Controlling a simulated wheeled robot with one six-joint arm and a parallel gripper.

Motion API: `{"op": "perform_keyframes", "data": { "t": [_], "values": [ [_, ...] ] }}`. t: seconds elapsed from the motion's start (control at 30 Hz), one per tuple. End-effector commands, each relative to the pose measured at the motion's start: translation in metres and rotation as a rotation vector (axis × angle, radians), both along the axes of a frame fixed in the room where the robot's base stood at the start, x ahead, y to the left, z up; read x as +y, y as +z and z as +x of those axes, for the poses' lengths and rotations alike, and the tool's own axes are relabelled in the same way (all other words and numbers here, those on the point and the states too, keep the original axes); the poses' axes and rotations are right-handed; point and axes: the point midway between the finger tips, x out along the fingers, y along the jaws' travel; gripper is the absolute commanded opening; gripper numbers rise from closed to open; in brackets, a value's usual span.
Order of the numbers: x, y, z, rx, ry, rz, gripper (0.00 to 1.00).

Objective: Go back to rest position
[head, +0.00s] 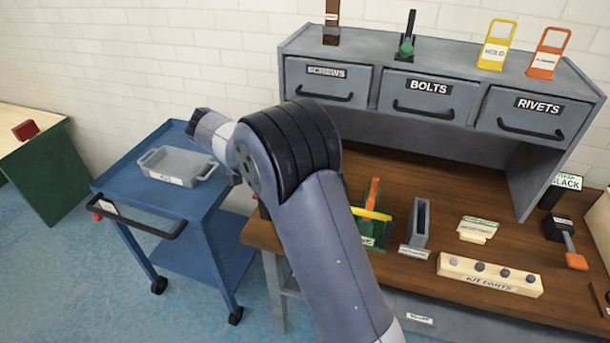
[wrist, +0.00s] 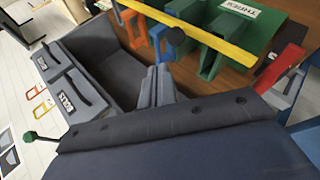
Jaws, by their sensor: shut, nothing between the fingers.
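My gripper (wrist: 158,76) shows in the wrist view, its grey fingers together and empty. In the head view my arm bends in the middle of the picture, and the gripper cannot be made out there. The yellow bar (head: 371,213) and a green labelled holder (head: 386,226) show just right of my arm, partly hidden by it.
A workbench (head: 405,180) carries a grey slotted holder (head: 418,228), a KIT PARTS block (head: 490,274) and an orange-ended tool (head: 575,260). Shut drawers (head: 430,97) stand behind. A blue cart (head: 150,211) with a grey tray (head: 178,166) is at left. Blue floor (head: 60,280) is clear.

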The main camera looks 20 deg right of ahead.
Motion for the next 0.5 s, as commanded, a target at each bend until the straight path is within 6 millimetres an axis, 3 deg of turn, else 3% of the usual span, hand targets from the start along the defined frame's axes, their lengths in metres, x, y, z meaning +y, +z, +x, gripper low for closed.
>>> {"op": "perform_keyframes", "data": {
  "t": [0.2,0.5],
  "values": [
    [0.033,0.018,0.006,-0.003,0.0,0.0,0.0],
    [0.045,0.026,0.007,-0.002,-0.001,0.0,0.0]
  ]
}}
